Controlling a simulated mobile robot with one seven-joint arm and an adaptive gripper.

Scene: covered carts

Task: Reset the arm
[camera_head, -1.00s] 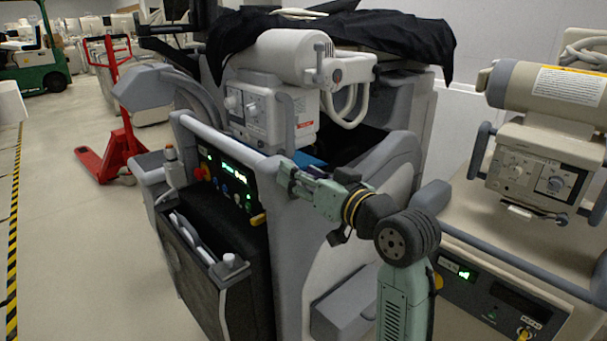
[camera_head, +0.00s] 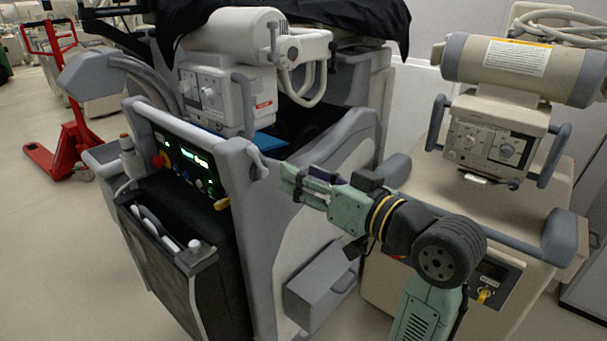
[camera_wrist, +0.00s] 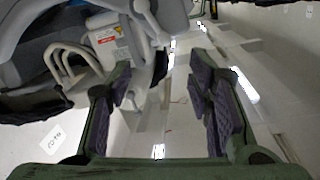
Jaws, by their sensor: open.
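My gripper (camera_head: 288,183) is at the middle of the head view, its fingers pointing left toward the grey front corner of the covered cart (camera_head: 250,220). In the wrist view its two green fingers with purple pads (camera_wrist: 163,90) stand well apart with nothing between them. My gripper is open and empty. A small gap seems to separate it from the cart's handle bar (camera_head: 185,128), though the exact distance is hard to tell.
A black cloth (camera_head: 360,25) drapes over the left cart. A second beige cart (camera_head: 400,270) with a control box (camera_head: 490,142) stands close on the right. A red pallet jack (camera_head: 65,150) is at the left. Open floor (camera_head: 50,250) lies at the lower left.

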